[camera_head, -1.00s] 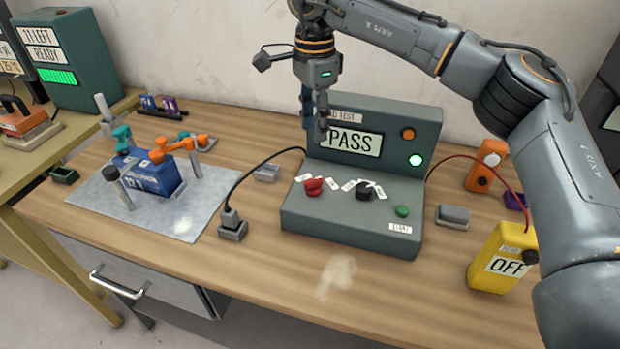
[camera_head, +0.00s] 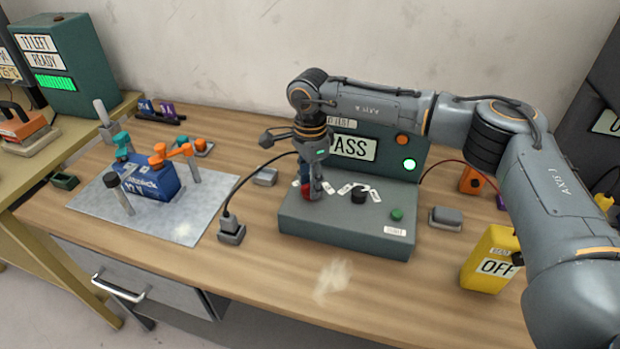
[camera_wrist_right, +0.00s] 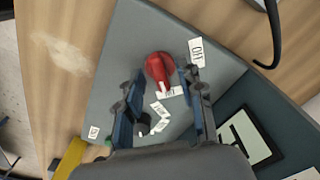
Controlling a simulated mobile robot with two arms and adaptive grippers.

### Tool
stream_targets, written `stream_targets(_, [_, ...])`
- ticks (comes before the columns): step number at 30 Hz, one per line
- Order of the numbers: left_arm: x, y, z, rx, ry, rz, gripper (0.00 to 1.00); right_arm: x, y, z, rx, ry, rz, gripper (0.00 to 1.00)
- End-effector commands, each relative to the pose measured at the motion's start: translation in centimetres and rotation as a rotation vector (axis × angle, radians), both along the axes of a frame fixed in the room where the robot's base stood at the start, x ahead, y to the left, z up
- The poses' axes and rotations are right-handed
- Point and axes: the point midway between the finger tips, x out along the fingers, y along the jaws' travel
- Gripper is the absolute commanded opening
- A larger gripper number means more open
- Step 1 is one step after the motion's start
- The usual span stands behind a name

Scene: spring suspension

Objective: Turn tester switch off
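The tester (camera_head: 340,228) is a grey-green console with a sloped front and an upright back panel whose display reads "PASS", partly covered by my arm. A red knob (camera_wrist_right: 159,68) sits on its front panel with small white labels around it; one label (camera_wrist_right: 197,52) appears to read OFF. The knob's pale pointer is toward another label below it. My right gripper (camera_wrist_right: 160,90) is open over the panel, its fingertips on either side of the red knob. In the head view my right gripper (camera_head: 314,192) is at the red knob and partly hides it. My left gripper is not in view.
A black knob (camera_head: 358,196) and a green button (camera_head: 397,214) are close by on the panel. A grey plug block (camera_head: 231,231) with a black cable stands left. A yellow box (camera_head: 488,262) reading "OFF" stands right. A blue block (camera_head: 150,180) sits on a metal plate.

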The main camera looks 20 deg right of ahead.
Motion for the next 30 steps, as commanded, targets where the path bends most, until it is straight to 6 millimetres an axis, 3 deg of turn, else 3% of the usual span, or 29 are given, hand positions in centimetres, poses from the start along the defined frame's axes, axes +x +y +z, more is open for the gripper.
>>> stream_targets(7, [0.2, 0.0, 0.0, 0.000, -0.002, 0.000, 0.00, 0.0, 0.0, -0.1, 0.000, 0.000, 0.000, 0.36])
stream_targets(12, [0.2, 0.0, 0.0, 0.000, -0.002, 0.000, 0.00, 0.0, 0.0, 0.0, 0.000, 0.000, 0.000, 0.01])
stream_targets(23, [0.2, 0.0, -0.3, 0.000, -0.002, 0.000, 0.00, 0.0, 0.0, -0.1, 0.000, 0.001, 0.021, 0.00])
stream_targets(30, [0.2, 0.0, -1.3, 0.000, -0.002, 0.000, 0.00, 0.0, 0.0, -0.3, 0.001, -0.001, 0.132, 0.00])
